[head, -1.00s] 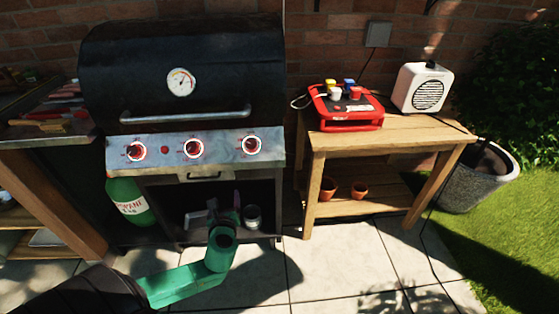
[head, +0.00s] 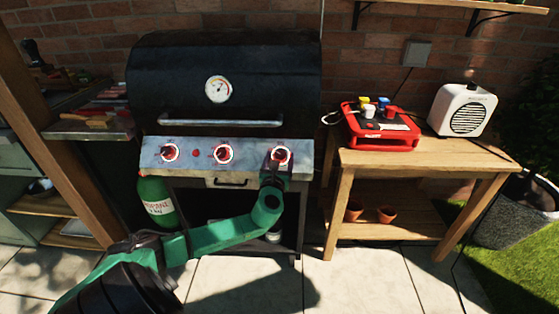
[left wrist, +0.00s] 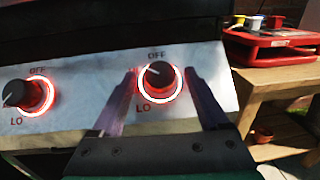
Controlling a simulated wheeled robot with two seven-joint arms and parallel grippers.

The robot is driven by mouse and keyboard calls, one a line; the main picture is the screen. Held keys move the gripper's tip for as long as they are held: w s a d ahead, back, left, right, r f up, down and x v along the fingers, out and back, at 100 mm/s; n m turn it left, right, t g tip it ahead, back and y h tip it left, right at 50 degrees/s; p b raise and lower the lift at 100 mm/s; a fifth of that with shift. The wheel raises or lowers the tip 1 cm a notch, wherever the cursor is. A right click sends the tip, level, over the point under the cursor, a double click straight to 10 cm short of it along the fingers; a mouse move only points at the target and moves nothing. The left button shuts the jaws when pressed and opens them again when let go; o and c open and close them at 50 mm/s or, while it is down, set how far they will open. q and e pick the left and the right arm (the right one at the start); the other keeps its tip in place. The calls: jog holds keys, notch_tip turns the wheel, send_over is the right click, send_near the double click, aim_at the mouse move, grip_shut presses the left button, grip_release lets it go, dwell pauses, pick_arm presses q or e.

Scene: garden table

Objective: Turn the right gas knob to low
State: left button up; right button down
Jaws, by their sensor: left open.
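The right gas knob (head: 279,155) is the rightmost of the red-ringed dials on the grill's front panel (head: 185,147). In the left wrist view the right knob (left wrist: 160,76) is black inside a glowing red ring, with OFF printed above and LO at lower left. Its pale pointer mark is at the upper left. My left gripper (left wrist: 157,95) is open, with one finger on each side of the knob; I cannot tell whether they touch it. In the head view my left gripper (head: 274,168) is in front of the panel at this knob, partly covering it. My right gripper is not in view.
The middle knob (head: 223,154) and left knob (head: 170,153) sit farther left. The lid handle (head: 220,122) juts out above the panel. A green gas bottle (head: 156,200) stands below. A wooden table (head: 440,155) with a red case (head: 385,140) stands close on the right.

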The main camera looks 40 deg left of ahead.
pick_arm(q)
grip_shut()
jog(key=shift+d+n+y, duration=0.1)
jog(key=shift+n+y, duration=0.3)
jog(key=shift+n, duration=0.2)
jog(key=n+g+y, duration=0.1)
jog(key=n, duration=0.1)
jog(key=n+g+y, duration=0.1)
jog(key=shift+w+d+n, duration=0.15)
jog(key=shift+d+n, duration=0.05)
jog(key=shift+n, duration=0.2)
jog(key=n+g+y, duration=0.1)
jog(key=n+g, duration=0.1)
jog(key=n+g+y, duration=0.1)
jog(key=n, duration=0.2)
jog(key=shift+w+d+g+b, duration=0.2)
jog(key=shift+g+b, duration=0.2)
jog(key=n+g, duration=0.1)
jog(key=n, duration=0.1)
jog(key=n+g, duration=0.1)
jog(key=n+g+b, duration=0.1)
jog(key=n+g, duration=0.1)
jog(key=shift+w+d+r+n+y, duration=0.1)
jog(key=shift+w+r+n+y, duration=0.1)
jog(key=shift+w+n+y, duration=0.1)
jog(key=shift+w+r+n+g+h, duration=0.15)
jog(key=shift+n+g+h, duration=0.25)
jog(key=shift+n+g, duration=1.35)
jog(key=shift+n+b, duration=0.3)
jog(key=shift+n, duration=0.05)
